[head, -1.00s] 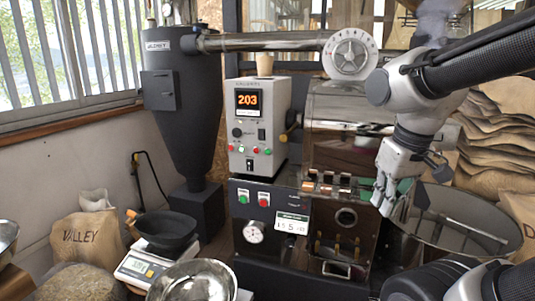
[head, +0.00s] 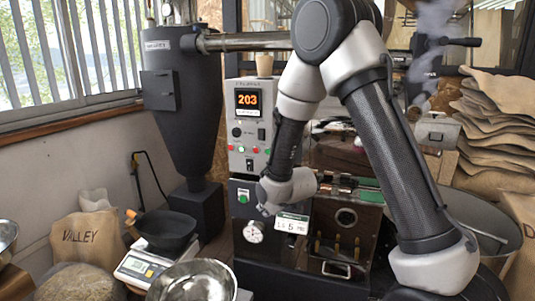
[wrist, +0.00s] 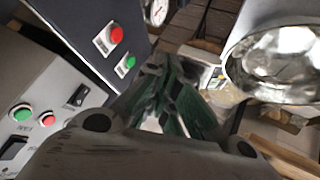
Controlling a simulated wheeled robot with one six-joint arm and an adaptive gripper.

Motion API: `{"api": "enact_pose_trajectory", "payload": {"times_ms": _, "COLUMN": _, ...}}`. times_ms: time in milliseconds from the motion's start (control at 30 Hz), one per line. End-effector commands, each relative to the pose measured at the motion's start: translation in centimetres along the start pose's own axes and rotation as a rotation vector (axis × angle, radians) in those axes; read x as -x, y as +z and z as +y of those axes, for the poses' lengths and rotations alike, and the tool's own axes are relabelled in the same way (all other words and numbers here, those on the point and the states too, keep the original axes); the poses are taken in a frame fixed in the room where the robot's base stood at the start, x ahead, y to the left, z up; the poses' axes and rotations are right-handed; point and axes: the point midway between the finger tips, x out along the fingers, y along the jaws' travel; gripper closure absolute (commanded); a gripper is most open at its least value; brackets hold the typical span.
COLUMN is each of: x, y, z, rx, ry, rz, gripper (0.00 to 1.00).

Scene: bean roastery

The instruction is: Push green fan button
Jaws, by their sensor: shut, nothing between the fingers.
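A green button (head: 243,197) sits on the dark lower panel of the roaster. It shows in the wrist view (wrist: 130,63) beside a red button (wrist: 116,35), which my arm hides in the head view. The grey control box above has several red and green buttons, including a green one (wrist: 22,113) and a red one (wrist: 46,118) in the wrist view. The labels are too small to read. My gripper (wrist: 163,80) is shut and empty. In the wrist view its fingers are just right of the dark panel's green button; contact cannot be told.
The grey control box (head: 256,100) shows 203. A gauge (head: 253,232) is low on the dark panel. A scale (head: 140,266) with a black pan (head: 165,230) and a metal bowl (head: 195,283) stand at the front left. Sacks are piled at the right.

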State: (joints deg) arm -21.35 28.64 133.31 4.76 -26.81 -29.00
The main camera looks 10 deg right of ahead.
Motion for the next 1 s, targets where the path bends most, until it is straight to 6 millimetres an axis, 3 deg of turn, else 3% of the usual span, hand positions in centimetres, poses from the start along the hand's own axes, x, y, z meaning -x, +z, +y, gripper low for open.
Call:
{"api": "enact_pose_trajectory", "payload": {"times_ms": 67, "x": -1.1, "y": -2.7, "z": 1.4, "rx": 0.074, "ry": 0.083, "rz": 0.131, "gripper": 1.00}}
{"api": "enact_pose_trajectory", "payload": {"times_ms": 200, "x": 0.2, "y": -8.2, "z": 4.7, "rx": 0.179, "ry": 0.246, "rz": 0.339, "gripper": 1.00}}
{"api": "enact_pose_trajectory", "payload": {"times_ms": 400, "x": 3.0, "y": -12.4, "z": 7.2, "rx": 0.285, "ry": 0.417, "rz": 0.506, "gripper": 1.00}}
{"api": "enact_pose_trajectory", "payload": {"times_ms": 567, "x": 4.1, "y": -13.5, "z": 7.9, "rx": 0.340, "ry": 0.478, "rz": 0.548, "gripper": 1.00}}
{"api": "enact_pose_trajectory", "payload": {"times_ms": 1000, "x": 3.9, "y": -13.5, "z": 8.2, "rx": 0.349, "ry": 0.478, "rz": 0.543, "gripper": 1.00}}
